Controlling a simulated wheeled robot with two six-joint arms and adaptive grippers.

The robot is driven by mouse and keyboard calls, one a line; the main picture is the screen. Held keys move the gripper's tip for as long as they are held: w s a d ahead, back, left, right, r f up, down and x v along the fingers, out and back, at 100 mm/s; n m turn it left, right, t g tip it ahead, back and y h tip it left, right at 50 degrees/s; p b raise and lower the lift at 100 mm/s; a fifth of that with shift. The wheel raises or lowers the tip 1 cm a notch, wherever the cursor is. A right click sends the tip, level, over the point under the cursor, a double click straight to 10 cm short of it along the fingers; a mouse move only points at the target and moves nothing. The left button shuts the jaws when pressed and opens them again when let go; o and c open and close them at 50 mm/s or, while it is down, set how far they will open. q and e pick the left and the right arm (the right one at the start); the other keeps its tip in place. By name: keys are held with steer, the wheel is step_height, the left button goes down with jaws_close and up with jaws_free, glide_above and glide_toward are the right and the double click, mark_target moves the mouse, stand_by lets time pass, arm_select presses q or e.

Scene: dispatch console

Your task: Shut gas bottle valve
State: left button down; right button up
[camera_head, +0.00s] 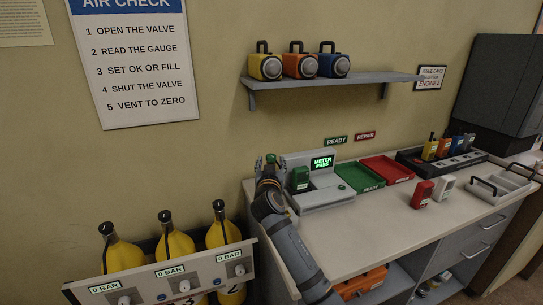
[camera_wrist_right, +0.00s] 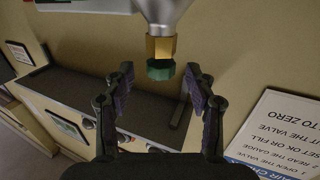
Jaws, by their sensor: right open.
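In the right wrist view, a green valve knob (camera_wrist_right: 160,70) sits on a brass fitting (camera_wrist_right: 161,47) at the end of a pale grey bottle (camera_wrist_right: 164,12). My right gripper (camera_wrist_right: 160,78) is open, with one finger on each side of the knob and a gap to it on both sides. In the head view, the right gripper (camera_head: 269,170) is at the left end of the bench, by the small green knob (camera_head: 271,158). My arm hides most of the bottle there. The left gripper is not in view.
The grey meter station (camera_head: 322,190) reads "METER PASS" and holds a green device (camera_head: 300,179), close right of my arm. A green tray (camera_head: 360,177) and red tray (camera_head: 387,169) lie beyond. A rack panel (camera_head: 165,275) with yellow cylinders (camera_head: 177,245) stands at lower left.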

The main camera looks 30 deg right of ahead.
mark_target(270, 161)
steer(key=shift+x, duration=1.9)
steer(key=shift+c, duration=0.4)
jaws_close()
steer(key=shift+f, duration=0.15)
steer(key=m+h+b, duration=0.1)
steer(key=b, duration=0.1)
steer(key=g+h+b, duration=0.1)
steer(key=b, duration=0.2)
steer(key=shift+w+f+m+g, duration=0.1)
steer(key=shift+f+m+g, duration=0.2)
steer(key=shift+m, duration=0.1)
steer(key=shift+r+m+g+h+b, duration=0.3)
steer(key=shift+g+h+b, duration=0.1)
steer(key=shift+g+b, duration=0.1)
